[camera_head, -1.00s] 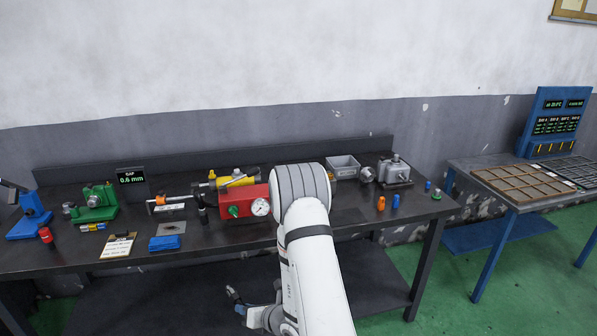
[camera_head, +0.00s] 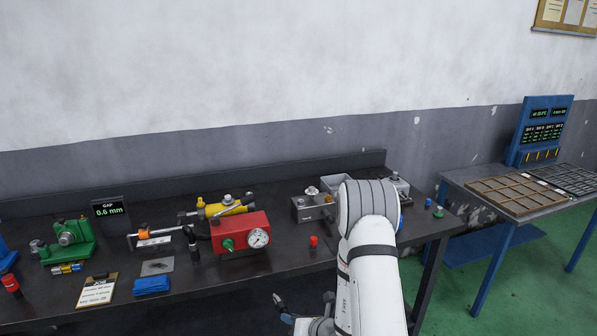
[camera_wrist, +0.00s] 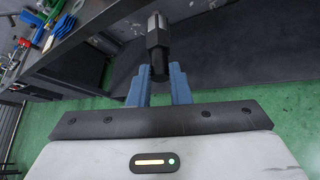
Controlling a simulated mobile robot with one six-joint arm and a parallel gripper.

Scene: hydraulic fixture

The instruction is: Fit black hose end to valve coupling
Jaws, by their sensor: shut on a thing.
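My gripper (camera_wrist: 158,78) is shut on a black hose end (camera_wrist: 157,45) with a grey metal tip, between its two blue fingers in the wrist view. In the head view the gripper (camera_head: 287,317) is low in front of the bench, and the dark hose end (camera_head: 278,300) sticks up from it, clear of the bench. A grey metal block (camera_head: 313,208) with a round fitting on top sits on the bench left of my arm. A red gauge unit (camera_head: 240,234) has a green fitting on its front. I cannot tell which part is the valve coupling.
A yellow cylinder (camera_head: 221,207) lies behind the red unit. A red cap (camera_head: 314,242) stands near the bench's front. My arm partly hides a grey fixture (camera_head: 400,184) at the right. A side table (camera_head: 470,184) with trays stands further right.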

